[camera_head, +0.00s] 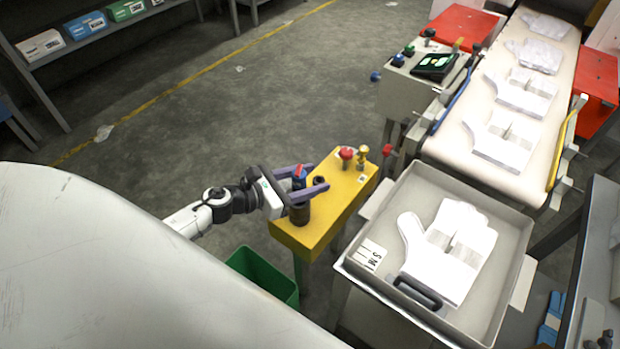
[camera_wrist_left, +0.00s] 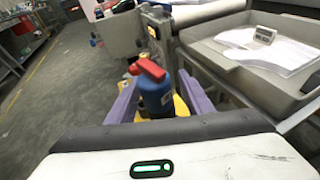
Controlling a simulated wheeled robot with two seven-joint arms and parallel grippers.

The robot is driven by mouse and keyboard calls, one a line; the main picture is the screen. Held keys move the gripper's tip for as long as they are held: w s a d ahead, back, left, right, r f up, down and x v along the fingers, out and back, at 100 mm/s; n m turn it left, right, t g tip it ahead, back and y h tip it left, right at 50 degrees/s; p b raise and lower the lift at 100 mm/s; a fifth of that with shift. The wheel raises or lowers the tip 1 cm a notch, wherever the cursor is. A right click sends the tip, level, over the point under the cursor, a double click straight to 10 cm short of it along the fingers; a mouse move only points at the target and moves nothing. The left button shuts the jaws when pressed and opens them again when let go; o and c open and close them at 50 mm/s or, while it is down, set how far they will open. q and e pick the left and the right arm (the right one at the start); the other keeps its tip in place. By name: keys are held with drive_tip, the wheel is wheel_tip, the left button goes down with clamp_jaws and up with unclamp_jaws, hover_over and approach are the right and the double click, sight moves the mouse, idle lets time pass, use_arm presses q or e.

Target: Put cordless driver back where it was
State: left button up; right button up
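The cordless driver appears to be the upright blue tool with a red top (camera_head: 299,181), standing at the near-left end of a yellow stand (camera_head: 296,238). It also shows in the left wrist view (camera_wrist_left: 155,97). My left gripper (camera_head: 318,178) reaches over the stand with one purple finger on each side of the tool. In the left wrist view my fingers (camera_wrist_left: 160,77) are apart, with yellow stand showing beside the tool. A dark cylinder (camera_head: 300,214) shows below the nearer finger; whether it is a holder or the tool's base is unclear. My right gripper is not in view.
A red knob (camera_head: 346,153) and a brass fitting (camera_head: 362,152) stand at the stand's far end. A grey tray (camera_head: 499,267) with a white glove is to the right. A green bin (camera_head: 262,277) is below. A conveyor (camera_head: 452,152) carries several gloves. Floor beyond is open.

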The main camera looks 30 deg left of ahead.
use_arm(q)
drive_tip(key=v, duration=1.2)
drive_tip(key=s+d+f+m+g+y, duration=0.1)
drive_tip(key=s+d+f+m, duration=0.5)
drive_tip(key=m, duration=1)
drive_tip(key=s+d+f+m+g+y, duration=0.2)
drive_tip(key=s+d+f+m+g, duration=0.2)
drive_tip(key=d+m, duration=0.7)
wheel_tip(320, 180, down, 4)
drive_tip(key=s+m, duration=0.2)
drive_tip(key=m, duration=0.3)
drive_tip(key=shift+s+d+m+y+b, duration=0.2)
drive_tip(key=shift+s+m+y+b, duration=0.1)
drive_tip(key=shift+m+b, duration=0.1)
drive_tip(key=shift+w+r, duration=0.1)
drive_tip(key=shift+r, duration=0.05)
